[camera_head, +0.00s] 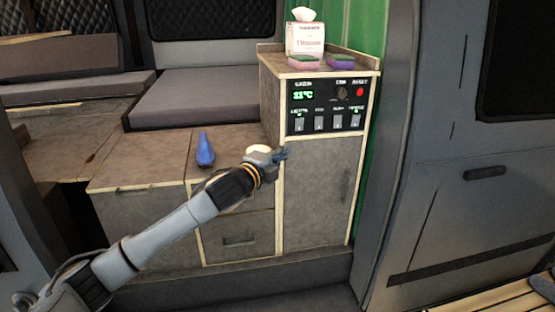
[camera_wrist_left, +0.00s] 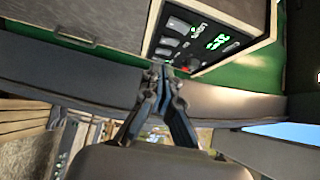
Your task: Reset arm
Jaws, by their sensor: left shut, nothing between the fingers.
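My left gripper (camera_head: 281,155) is stretched out in front of the van cabinet, just below the control panel (camera_head: 326,106). Its fingers are shut and hold nothing. In the left wrist view the shut fingers (camera_wrist_left: 163,80) point towards the panel and the dark door sill. The left arm comes in from the lower left of the head view. My right gripper shows in neither view.
A blue bottle-like object (camera_head: 205,150) stands on the low cabinet, with a pale round item (camera_head: 259,149) partly behind my wrist. A tissue box (camera_head: 305,39), a pink sponge (camera_head: 304,62) and a purple sponge (camera_head: 341,62) sit on the tall cabinet. The van door (camera_head: 470,150) is at right.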

